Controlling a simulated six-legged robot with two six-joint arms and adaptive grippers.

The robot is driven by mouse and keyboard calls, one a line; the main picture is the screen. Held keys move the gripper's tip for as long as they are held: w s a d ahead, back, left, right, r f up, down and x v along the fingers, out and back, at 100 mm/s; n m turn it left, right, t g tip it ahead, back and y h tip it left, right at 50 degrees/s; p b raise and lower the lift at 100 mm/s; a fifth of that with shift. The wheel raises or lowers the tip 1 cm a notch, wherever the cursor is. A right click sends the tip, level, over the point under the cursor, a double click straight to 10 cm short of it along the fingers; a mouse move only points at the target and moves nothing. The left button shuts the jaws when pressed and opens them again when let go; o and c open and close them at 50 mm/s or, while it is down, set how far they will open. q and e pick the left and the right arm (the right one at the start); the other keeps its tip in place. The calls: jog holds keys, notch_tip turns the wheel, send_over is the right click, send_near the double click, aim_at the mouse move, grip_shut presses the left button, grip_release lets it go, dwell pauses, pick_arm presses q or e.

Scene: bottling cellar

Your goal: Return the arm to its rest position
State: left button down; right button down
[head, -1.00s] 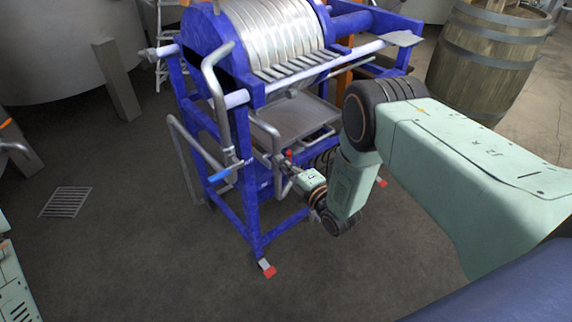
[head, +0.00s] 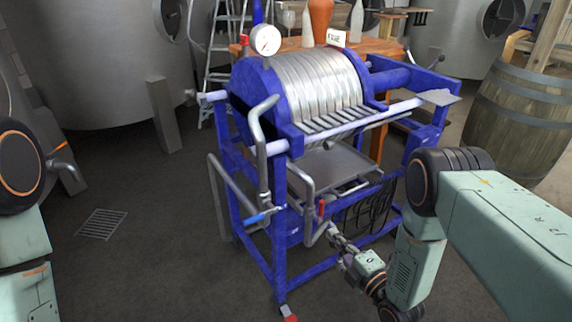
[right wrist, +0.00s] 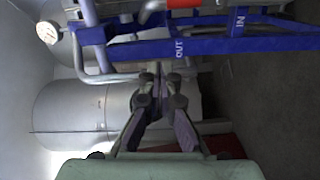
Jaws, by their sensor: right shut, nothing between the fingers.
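My right arm comes in from the right, bent at its elbow. My right gripper (head: 333,233) is low in front of the blue-framed plate filter (head: 285,246), just below its red valve handle (head: 321,208). In the right wrist view the gripper's fingers (right wrist: 158,78) are together with nothing between them. Behind them are a grey pipe and the blue frame with "OUT" and "IN" marks; I cannot tell if the fingertips touch anything. Part of my left arm (head: 22,235) shows at the left edge; its gripper is out of view.
The filter has bent grey pipes (head: 262,150), a blue valve handle (head: 257,219) and a gauge (head: 266,40). A wooden barrel (head: 520,115) stands at the right, a post (head: 163,115) at the left. A table with bottles is behind. The floor around the drain grate (head: 102,224) is clear.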

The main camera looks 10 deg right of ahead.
jog(key=s+f+m+g+h, duration=0.3)
jog(key=s+f+m+g, duration=0.5)
jog(key=s+f+m, duration=0.5)
jog(key=s+r+m+g+h, duration=0.1)
jog(key=s+r+m+g, duration=0.2)
jog(key=s, duration=0.7)
jog(key=s+r+m+g+h, duration=0.1)
jog(key=s+r+m+g, duration=0.2)
jog(key=s+g, duration=0.3)
jog(key=s+m, duration=0.1)
jog(key=s, duration=0.4)
jog(key=shift+s+a+m, duration=0.3)
jog(key=shift+a, duration=0.1)
jog(key=shift+s, duration=0.1)
